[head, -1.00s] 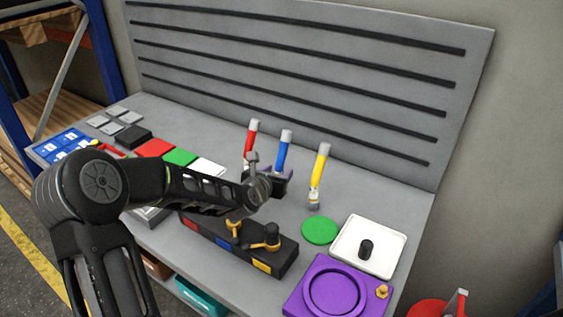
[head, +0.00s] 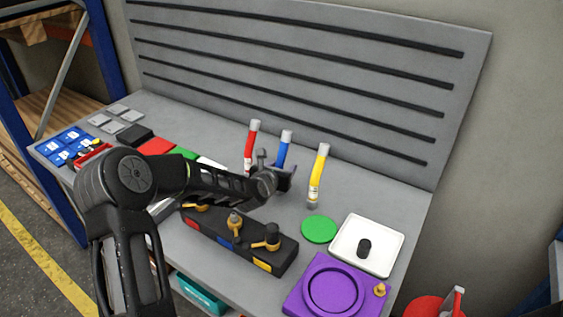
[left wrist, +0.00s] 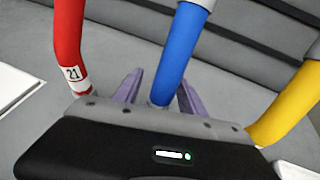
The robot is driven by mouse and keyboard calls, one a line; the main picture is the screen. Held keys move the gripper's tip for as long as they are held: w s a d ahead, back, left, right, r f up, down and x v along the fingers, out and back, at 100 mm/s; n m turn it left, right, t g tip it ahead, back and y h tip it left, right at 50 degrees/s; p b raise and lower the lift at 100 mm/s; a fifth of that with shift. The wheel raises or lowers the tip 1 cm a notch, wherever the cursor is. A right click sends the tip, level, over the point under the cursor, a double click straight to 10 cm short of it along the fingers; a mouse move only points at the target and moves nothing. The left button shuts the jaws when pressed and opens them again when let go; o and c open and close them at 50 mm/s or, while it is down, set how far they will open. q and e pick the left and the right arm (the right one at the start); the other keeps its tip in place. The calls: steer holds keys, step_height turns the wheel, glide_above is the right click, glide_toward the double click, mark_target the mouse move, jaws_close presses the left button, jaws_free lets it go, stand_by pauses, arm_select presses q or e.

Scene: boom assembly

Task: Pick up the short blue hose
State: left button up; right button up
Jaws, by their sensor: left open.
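The short blue hose (head: 284,150) stands upright on the bench between a red hose (head: 252,147) and a yellow hose (head: 318,175), with a pale grey cap on top. In the left wrist view the blue hose (left wrist: 178,52) rises between the two purple fingers of my left gripper (left wrist: 158,88), which is open with one finger on each side. I cannot tell whether the fingers touch it. In the head view my left gripper (head: 285,178) is at the hose's lower part and hides it. My right gripper is not in view.
In the left wrist view the red hose (left wrist: 68,45) is close left and the yellow hose (left wrist: 290,103) close right. A black block (head: 225,235) with gold-coloured fittings lies in front. A green disc (head: 319,229), white tray (head: 345,252) and purple fixture (head: 300,300) are at right.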

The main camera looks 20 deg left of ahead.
arm_select(q)
jaws_close()
stand_by(0.6)
